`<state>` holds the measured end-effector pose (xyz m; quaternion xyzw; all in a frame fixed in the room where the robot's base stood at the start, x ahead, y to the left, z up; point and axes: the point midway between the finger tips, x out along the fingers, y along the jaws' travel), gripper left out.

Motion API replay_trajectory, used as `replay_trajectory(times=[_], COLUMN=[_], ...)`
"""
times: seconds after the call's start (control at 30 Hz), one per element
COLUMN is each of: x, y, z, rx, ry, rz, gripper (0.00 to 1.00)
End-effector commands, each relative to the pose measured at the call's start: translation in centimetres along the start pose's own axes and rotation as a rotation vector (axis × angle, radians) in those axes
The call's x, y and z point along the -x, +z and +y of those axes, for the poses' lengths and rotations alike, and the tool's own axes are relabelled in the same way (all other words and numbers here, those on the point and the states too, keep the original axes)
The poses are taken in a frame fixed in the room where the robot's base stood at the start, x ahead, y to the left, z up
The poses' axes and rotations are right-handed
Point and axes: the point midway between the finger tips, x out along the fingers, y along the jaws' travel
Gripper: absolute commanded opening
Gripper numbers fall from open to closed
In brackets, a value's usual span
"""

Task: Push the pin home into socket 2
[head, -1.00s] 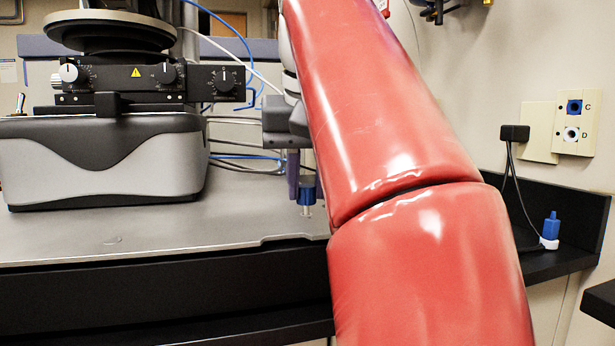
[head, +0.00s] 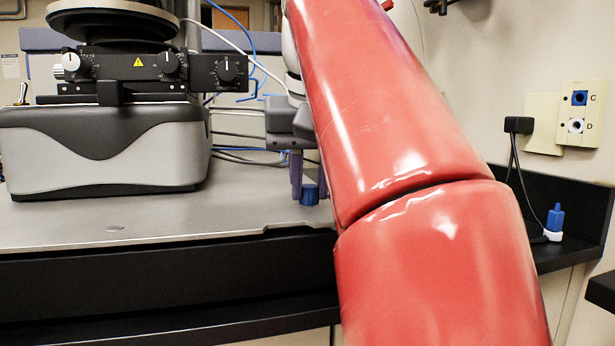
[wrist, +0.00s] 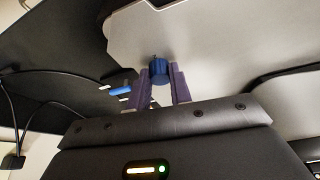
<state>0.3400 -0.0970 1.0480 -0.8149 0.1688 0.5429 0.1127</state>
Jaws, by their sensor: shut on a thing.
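My gripper (head: 305,186) is shut on a blue pin (head: 309,195), its two purple fingers pointing down. It hangs in front of the right part of the grey bench top. In the wrist view my gripper (wrist: 160,88) holds the blue pin (wrist: 160,69) between the fingertips, with a small tip showing beyond it. In the head view no metal tip shows below the blue body, and my red arm hides what lies right of it. I cannot tell whether the pin touches anything. No socket marked 2 can be made out.
A grey instrument (head: 100,155) with a knobbed black panel (head: 150,70) stands at left. A wall plate (head: 579,112) carries sockets marked C and D. A blue plug with a white base (head: 555,218) stands on the right black ledge. The bench top (head: 120,225) is clear in front.

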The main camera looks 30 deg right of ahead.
Motion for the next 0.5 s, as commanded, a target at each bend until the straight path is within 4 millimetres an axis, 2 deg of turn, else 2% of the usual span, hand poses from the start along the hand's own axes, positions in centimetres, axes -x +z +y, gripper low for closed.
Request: replay_trajectory(times=[0.13,0.17,0.33,0.5], x=[0.01,0.01,0.0,0.0], y=[0.02,0.02,0.02,0.01], z=[0.02,0.02,0.01,0.0], rx=[0.0,0.0,0.0,0.0], ry=[0.001,0.001,0.0,0.0], rz=[0.0,0.0,0.0,-0.001], gripper=[0.0,0.22,0.44,0.46])
